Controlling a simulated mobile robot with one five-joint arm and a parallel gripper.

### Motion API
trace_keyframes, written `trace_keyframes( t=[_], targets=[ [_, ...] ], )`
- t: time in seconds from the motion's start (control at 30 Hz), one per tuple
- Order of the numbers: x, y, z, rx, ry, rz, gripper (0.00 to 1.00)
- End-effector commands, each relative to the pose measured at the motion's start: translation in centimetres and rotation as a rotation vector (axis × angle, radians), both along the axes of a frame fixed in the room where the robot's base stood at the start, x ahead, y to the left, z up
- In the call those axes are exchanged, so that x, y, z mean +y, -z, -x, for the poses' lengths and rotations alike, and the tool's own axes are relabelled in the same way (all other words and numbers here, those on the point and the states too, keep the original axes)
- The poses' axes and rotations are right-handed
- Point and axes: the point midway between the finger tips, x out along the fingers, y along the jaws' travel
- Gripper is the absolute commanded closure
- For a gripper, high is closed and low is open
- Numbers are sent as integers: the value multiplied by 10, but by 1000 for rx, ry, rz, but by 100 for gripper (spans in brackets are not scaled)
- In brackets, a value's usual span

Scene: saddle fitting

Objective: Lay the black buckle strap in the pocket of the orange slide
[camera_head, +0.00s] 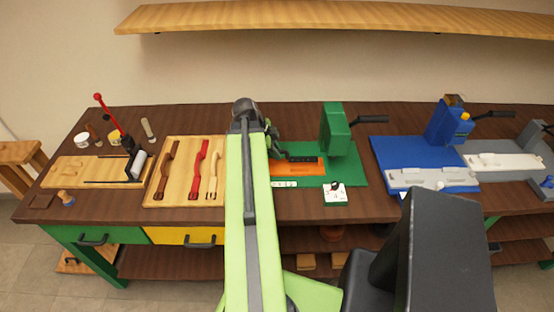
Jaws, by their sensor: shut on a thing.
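The orange slide (297,169) lies on the base of the green press, just right of my arm. The black buckle strap (304,159) shows as a short dark bar at the slide's far side. I cannot tell whether it touches the slide or is held just above it. My gripper (278,152) is at the left end of the strap and shut on it. My arm hides much of the gripper and the left part of the slide. The pocket cannot be made out clearly.
The green press (335,128) stands right behind the slide, its handle pointing right. Left is a wooden board (185,171) with brown, red and pale straps. A blue press (448,127) stands to the right.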

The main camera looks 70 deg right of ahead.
Motion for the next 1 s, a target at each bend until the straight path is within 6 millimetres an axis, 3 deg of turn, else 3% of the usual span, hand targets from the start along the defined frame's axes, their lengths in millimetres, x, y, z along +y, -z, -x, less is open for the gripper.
trace_keyframes(
  t=[0.03, 0.13, 0.5, 0.53, 0.67, 1.0],
  targets=[
    [0, 16, 0, 0, 0, 0, 100],
    [0, 33, 0, 0, -1, 0, 100],
    [0, 34, -1, 0, -1, 1, 100],
    [0, 33, -1, -1, -1, 0, 82],
    [0, 32, -1, -1, -2, 0, 65],
    [0, 31, -1, -1, -2, 0, 62]
  ],
)
